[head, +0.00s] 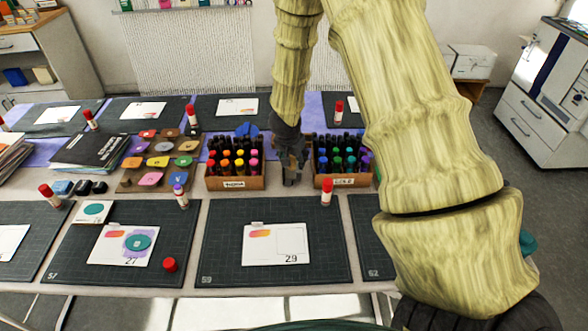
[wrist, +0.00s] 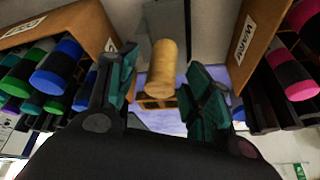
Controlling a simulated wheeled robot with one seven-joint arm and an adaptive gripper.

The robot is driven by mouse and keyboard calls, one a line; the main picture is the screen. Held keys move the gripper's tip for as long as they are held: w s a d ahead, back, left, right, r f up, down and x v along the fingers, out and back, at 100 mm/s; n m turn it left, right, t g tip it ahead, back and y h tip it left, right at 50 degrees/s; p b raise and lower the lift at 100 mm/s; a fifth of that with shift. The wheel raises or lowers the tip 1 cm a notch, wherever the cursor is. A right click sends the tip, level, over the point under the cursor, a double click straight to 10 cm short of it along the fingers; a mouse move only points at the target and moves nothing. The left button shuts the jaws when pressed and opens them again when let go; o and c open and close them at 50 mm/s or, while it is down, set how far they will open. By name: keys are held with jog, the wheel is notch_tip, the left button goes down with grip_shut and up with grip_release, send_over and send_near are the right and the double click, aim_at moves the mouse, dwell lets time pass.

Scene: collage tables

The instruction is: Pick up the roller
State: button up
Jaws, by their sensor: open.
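In the wrist view a tan wooden cylinder (wrist: 162,65), which looks like the roller's handle, stands out between the two fingers of my gripper (wrist: 160,95). The fingers are apart, one on each side of it, with a visible gap; I cannot tell how far beyond the fingertips it lies. In the head view my gripper (head: 291,170) points down between two cardboard marker boxes. No roller can be made out there; my gripper and arm cover that spot.
The left box (head: 236,184) holds warm-coloured markers, the right box (head: 343,181) blue, green and purple ones. Both stand close beside my gripper. A glue stick (head: 327,190) stands before the right box. Cutting mats (head: 222,240) with cards lie in front.

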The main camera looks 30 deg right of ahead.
jog(key=c, duration=1.1)
